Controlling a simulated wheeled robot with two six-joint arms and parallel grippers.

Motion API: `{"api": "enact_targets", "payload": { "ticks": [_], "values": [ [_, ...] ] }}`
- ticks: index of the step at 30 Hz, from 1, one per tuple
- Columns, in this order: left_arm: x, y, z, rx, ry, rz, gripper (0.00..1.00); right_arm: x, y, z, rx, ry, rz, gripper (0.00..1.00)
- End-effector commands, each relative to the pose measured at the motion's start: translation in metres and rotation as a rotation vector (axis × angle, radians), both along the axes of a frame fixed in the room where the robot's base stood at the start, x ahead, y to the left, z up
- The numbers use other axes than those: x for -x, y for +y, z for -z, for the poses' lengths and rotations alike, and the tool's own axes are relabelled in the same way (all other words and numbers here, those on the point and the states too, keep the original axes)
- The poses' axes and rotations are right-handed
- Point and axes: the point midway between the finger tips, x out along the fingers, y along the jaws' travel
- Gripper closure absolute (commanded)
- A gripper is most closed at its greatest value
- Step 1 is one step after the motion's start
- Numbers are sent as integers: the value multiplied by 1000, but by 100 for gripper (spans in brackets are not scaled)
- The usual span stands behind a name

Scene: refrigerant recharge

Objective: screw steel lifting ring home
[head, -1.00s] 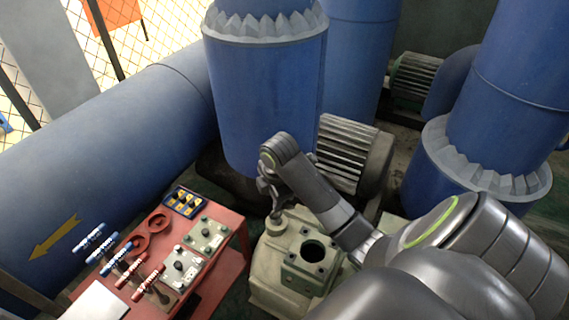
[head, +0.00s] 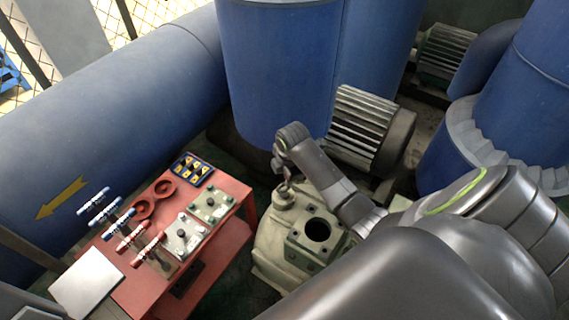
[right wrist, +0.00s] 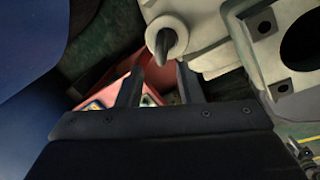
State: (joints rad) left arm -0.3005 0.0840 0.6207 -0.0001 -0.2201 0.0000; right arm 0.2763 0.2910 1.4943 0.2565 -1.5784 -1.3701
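The steel lifting ring (head: 283,187) stands on the round boss at the far left corner of the pale green cast housing (head: 270,243). In the right wrist view the ring (right wrist: 165,42) shows edge-on at the top of its boss. My right gripper (head: 282,172) is above the ring in the head view. Its two dark fingers (right wrist: 160,66) are spread apart in the right wrist view, with the ring's near end between or just beyond their tips and a gap on each side. Whether the ring is seated on the boss is unclear. My left gripper is not in view.
A red cart (head: 232,187) left of the housing carries valves, red rings, a blue tray (head: 192,170) and grey plates. The housing has a square flange with an open hole (head: 317,230). A ribbed motor (head: 362,130) and large blue pipes (head: 275,75) stand close behind.

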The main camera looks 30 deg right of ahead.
Motion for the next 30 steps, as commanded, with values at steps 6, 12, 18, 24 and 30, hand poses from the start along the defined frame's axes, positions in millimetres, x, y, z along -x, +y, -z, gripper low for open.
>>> {"api": "enact_targets", "payload": {
  "ticks": [6,12,18,24,30],
  "values": [
    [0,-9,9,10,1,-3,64,-7,-1,34,0,0,0,67],
    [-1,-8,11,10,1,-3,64,-9,-1,47,0,0,0,67],
    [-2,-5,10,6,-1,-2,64,-10,-1,48,0,-2,0,67],
    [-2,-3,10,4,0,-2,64,-10,-1,48,0,-1,0,78],
    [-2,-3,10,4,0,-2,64,-10,-2,48,0,-2,0,100]
  ]
}}
